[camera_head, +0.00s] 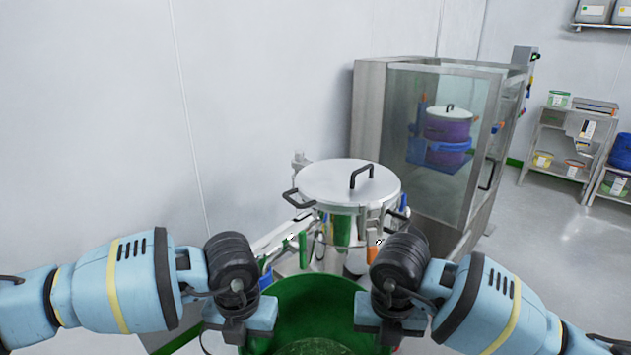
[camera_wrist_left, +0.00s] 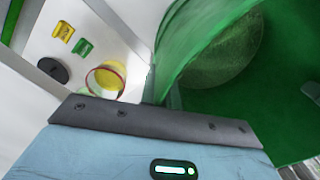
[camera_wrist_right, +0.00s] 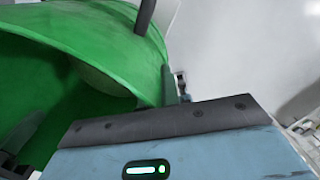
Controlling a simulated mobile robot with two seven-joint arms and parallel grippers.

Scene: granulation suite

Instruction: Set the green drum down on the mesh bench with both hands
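The green drum (camera_head: 318,300) is open-topped and sits low in front of me, cut off by the bottom edge of the head view. A speckled round patch shows at its bottom. My left gripper (camera_head: 250,318) is at the left side of its rim and my right gripper (camera_head: 384,314) at the right side. Both appear shut on the drum wall, though the fingertips are mostly hidden. The drum also fills much of the left wrist view (camera_wrist_left: 225,85) and the right wrist view (camera_wrist_right: 95,40). I cannot make out the mesh bench.
A steel vessel with a lid and black handles (camera_head: 345,185) stands just beyond the drum. Behind it is a glass-sided cabinet (camera_head: 400,115) holding a purple container (camera_head: 447,130). Shelves (camera_head: 570,140) stand at the right. A yellow container (camera_wrist_left: 104,80) lies below in the left wrist view.

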